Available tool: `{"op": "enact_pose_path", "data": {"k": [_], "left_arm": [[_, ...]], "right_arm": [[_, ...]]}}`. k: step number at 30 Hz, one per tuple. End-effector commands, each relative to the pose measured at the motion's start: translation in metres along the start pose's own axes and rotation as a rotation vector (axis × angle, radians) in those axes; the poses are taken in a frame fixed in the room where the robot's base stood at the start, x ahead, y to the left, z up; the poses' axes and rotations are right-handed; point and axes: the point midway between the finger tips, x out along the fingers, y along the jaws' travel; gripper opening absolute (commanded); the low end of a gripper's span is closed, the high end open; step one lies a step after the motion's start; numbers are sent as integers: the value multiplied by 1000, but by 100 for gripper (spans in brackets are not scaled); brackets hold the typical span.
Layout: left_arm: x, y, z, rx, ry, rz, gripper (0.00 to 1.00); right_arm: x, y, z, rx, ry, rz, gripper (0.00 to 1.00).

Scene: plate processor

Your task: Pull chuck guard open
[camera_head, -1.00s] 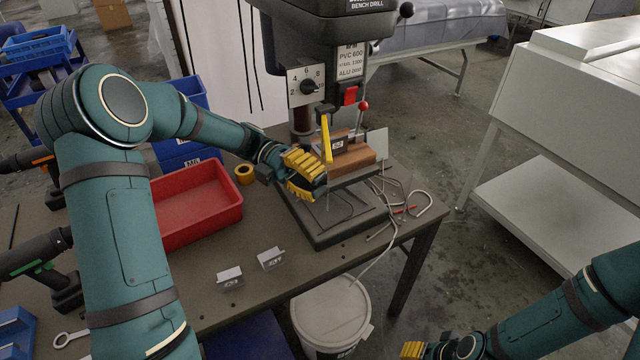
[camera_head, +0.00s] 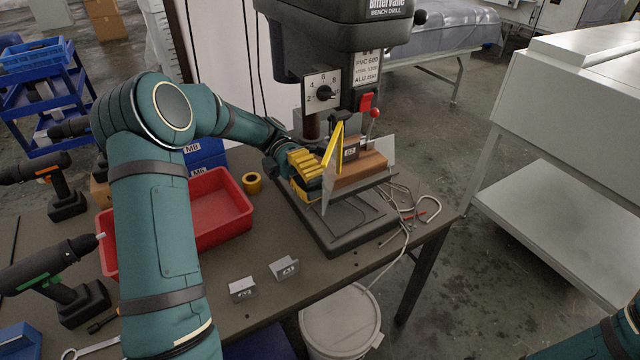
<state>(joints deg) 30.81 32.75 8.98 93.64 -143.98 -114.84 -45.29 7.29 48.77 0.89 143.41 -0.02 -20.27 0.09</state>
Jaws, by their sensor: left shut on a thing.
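The bench drill (camera_head: 335,40) stands on the workbench. Its chuck guard (camera_head: 330,178), a clear panel with a yellow edge, sits at the front left of the chuck area, angled towards the left. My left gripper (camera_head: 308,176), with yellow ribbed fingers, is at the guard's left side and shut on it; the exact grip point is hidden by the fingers. A brown block (camera_head: 362,170) lies on the drill table behind the guard. My right gripper is out of view; only part of my right arm shows at the bottom right corner.
A red tray (camera_head: 222,205) and a yellow tape roll (camera_head: 252,183) lie left of the drill. Two small metal brackets (camera_head: 285,268) lie in front. Bent rods (camera_head: 425,210) lie to the right. A white bucket (camera_head: 342,320) stands below the bench edge.

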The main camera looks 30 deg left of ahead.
Motion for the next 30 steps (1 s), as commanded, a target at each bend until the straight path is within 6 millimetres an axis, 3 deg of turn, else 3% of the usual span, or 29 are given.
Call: {"op": "enact_pose_path", "data": {"k": [13,14,15,17,30], "left_arm": [[-1,0,-1,1,3,0,0],[-1,0,-1,1,3,0,27],[-1,0,-1,1,3,0,41],[-1,0,-1,1,3,0,56],[-4,0,-1,-1,4,-1,56]], "right_arm": [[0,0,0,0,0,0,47],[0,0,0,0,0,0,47],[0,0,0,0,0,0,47],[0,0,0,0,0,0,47],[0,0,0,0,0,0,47]]}}
